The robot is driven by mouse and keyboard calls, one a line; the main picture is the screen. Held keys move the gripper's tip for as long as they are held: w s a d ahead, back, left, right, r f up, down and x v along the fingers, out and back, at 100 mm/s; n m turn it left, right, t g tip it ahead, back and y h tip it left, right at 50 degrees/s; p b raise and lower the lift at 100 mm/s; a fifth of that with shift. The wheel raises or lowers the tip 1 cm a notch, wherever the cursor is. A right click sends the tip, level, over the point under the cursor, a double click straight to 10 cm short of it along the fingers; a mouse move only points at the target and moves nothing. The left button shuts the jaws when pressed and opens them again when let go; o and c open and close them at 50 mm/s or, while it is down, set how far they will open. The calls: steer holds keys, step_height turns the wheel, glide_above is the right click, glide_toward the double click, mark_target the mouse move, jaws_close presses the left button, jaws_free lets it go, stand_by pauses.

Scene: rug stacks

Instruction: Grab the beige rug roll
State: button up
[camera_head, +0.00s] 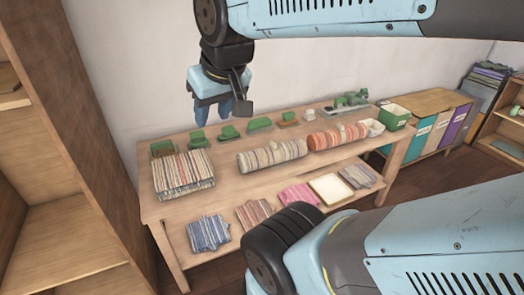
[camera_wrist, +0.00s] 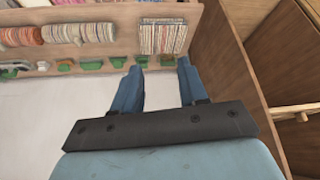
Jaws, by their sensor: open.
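The beige rug roll (camera_head: 271,156), striped in pale tones, lies on the table top near its middle. In the wrist view the beige roll (camera_wrist: 77,32) is at the upper left. My gripper (camera_head: 219,112) is open and empty, above the back edge of the table and left of the roll, apart from it.
A reddish roll (camera_head: 337,136) lies right of the beige one, and folded striped rugs (camera_head: 183,172) lie left. Small green items (camera_head: 228,132) line the table's back. A green bin (camera_head: 394,117) stands at the right end. A wooden shelf (camera_head: 60,190) rises at left.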

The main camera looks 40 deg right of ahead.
steer(key=shift+o, duration=1.3)
steer(key=shift+w, duration=0.15)
steer(key=shift+o, duration=0.3)
steer(key=w+d+f+h, duration=0.1)
steer(key=w+d, duration=0.1)
steer(key=w, duration=0.3)
steer(key=shift+w+d+f+t, duration=0.2)
steer(key=shift+w+d+t, duration=0.05)
steer(key=shift+w+t, duration=0.15)
steer(key=w+d+f+t+h, duration=0.1)
steer(key=w+d+f+t, duration=0.1)
steer(key=w+d+f, duration=0.65)
steer(key=w+d+f+t+h, duration=0.15)
steer(key=w+d+f, duration=0.35)
steer(key=w+d, duration=0.5)
steer(key=t, duration=0.5)
glide_toward(276, 146)
steer(key=w+a+r, duration=0.1)
steer(key=w+a, duration=0.1)
steer(key=w, duration=0.2)
steer(key=s+d+f+m+t, duration=0.1)
steer(key=s+f+m+t, duration=0.2)
steer(key=s, duration=0.2)
steer(key=shift+g+h, duration=0.25)
steer(key=shift+h, duration=0.2)
steer(key=shift+d+x, duration=0.1)
steer(key=shift+x, duration=3.2)
steer(key=shift+d+x, duration=0.15)
steer(key=shift+x, duration=3.15)
